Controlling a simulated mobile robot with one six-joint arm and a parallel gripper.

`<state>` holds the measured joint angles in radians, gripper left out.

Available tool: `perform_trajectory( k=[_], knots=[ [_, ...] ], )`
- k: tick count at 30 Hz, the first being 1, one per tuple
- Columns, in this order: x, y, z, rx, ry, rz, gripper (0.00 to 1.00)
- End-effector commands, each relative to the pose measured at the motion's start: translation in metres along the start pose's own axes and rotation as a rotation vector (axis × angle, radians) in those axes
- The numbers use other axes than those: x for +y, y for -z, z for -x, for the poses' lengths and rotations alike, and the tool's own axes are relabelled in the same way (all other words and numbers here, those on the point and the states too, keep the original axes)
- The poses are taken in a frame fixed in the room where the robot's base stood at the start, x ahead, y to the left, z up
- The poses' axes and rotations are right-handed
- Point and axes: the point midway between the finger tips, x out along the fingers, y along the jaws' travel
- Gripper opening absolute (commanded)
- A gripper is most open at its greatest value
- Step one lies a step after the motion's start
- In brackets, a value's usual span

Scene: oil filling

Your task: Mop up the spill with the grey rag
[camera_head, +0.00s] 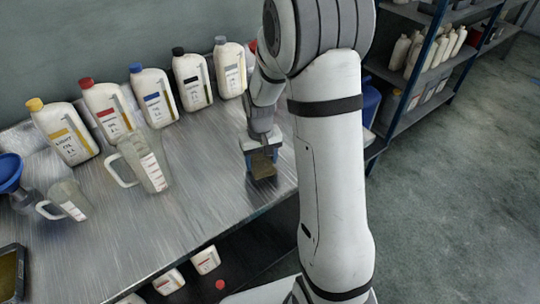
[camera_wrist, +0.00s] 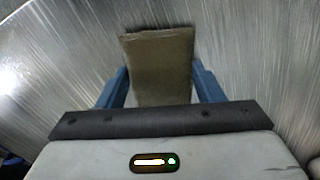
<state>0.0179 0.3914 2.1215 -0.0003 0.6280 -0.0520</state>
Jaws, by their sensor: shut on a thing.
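My gripper (camera_head: 261,158) is over the right part of the metal bench, its blue fingers shut on a folded rag (camera_head: 263,166). In the wrist view the rag (camera_wrist: 160,65) looks brownish grey and sits between the two blue fingers of my gripper (camera_wrist: 160,85), its far end sticking out past them. The rag is close to the bench top; I cannot tell whether it touches. I cannot make out a spill on the bare metal in either view, and my arm hides part of the bench.
Several white bottles with coloured caps (camera_head: 151,97) line the back of the bench (camera_head: 180,225). A large clear jug (camera_head: 143,162), a smaller jug (camera_head: 66,201) and a blue funnel (camera_head: 10,172) stand at left. A dark tray (camera_head: 10,272) is at front left. Shelves (camera_head: 410,85) stand right.

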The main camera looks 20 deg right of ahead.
Motion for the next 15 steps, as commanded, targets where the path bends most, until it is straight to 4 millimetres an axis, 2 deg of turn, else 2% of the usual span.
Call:
perform_trajectory(
  k=[3, 9, 15],
  knots=[
    [-0.021, -0.003, 0.0, 0.0, 0.0, 0.005, 0.43],
    [-0.048, -0.008, 0.0, 0.0, 0.0, 0.003, 0.43],
    [-0.053, -0.01, 0.0, 0.0, 0.0, -0.002, 0.43]
  ],
)
